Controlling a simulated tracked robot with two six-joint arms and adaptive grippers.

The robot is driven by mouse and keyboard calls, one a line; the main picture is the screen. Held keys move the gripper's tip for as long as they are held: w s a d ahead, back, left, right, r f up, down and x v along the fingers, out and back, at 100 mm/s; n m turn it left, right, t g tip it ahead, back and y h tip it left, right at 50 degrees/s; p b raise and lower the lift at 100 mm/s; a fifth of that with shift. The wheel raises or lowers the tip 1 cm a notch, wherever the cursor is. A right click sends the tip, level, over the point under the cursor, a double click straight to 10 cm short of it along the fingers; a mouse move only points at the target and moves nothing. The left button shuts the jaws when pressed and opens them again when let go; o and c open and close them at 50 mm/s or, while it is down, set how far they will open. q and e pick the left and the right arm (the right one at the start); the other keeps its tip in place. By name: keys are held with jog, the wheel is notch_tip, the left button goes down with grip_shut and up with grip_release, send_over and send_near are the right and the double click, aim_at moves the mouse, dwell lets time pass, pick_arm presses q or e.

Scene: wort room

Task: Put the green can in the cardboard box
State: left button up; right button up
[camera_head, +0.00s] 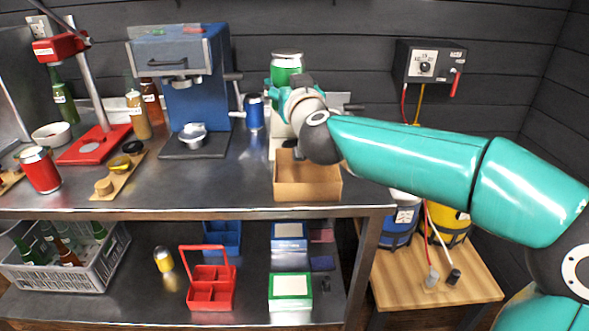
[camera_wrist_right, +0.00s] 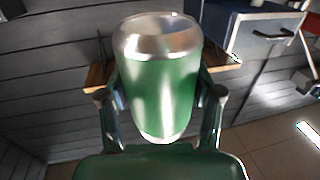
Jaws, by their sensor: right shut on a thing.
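The green can (camera_head: 287,66) is held up above the counter, behind and above the cardboard box. It also shows in the right wrist view (camera_wrist_right: 158,85), between the two fingers. My right gripper (camera_wrist_right: 160,100) is shut on the green can; in the head view my teal right arm and wrist partly cover the gripper and the can's lower part. The open cardboard box (camera_head: 307,191) sits at the counter's front edge, below my right wrist. Its far part is hidden by the wrist, and the inside that shows looks empty. My left gripper is not in view.
A blue can (camera_head: 254,111) stands left of the right gripper, by the blue machine (camera_head: 190,85). A red can (camera_head: 40,170) and several bottles stand farther left. A pale device partly shows behind my wrist. The counter (camera_head: 215,185) left of the box is clear.

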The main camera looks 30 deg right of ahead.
jog(key=shift+s+d+f+b, duration=0.15)
jog(key=shift+f+b, duration=1.8)
jog(key=shift+f, duration=2.3)
jog(key=shift+d+f+b, duration=0.15)
jog(key=shift+f+b, duration=1.75)
jog(key=shift+f, duration=2.35)
jog(key=shift+f+b, duration=0.55)
jog(key=shift+f, duration=0.1)
jog(key=o, duration=1.5)
